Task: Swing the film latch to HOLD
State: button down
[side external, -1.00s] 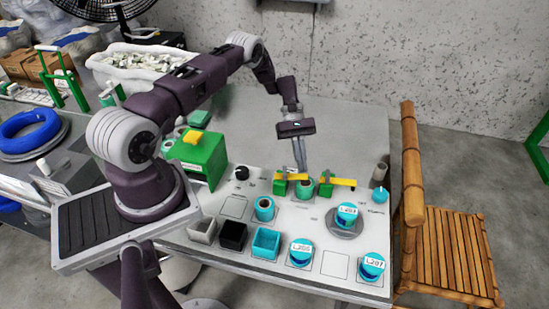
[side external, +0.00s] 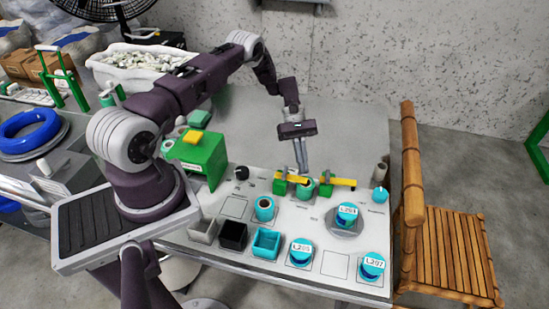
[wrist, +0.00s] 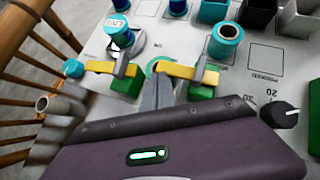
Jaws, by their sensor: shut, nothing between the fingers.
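Two yellow latch bars sit on green blocks on the panel. One bar (side external: 293,179) is on the left block (side external: 279,187) and the other bar (side external: 342,182) is on the right block (side external: 326,190) in the side view. I cannot read which is the film latch or where HOLD is. In the wrist view the bars show at right (wrist: 188,72) and left (wrist: 101,67). My gripper (side external: 304,172) is shut and empty. Its tips (wrist: 160,80) are close to the free end of the side view's left bar; contact is unclear.
A teal spool (side external: 306,188) stands between the blocks. Labelled cans (side external: 346,212), open bins (side external: 266,244) and a black knob (side external: 241,173) stand around the panel. A green box (side external: 203,160) is at left, and a bamboo chair (side external: 410,165) at right.

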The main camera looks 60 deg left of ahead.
jog(key=v, duration=0.7)
dwell(0.3)
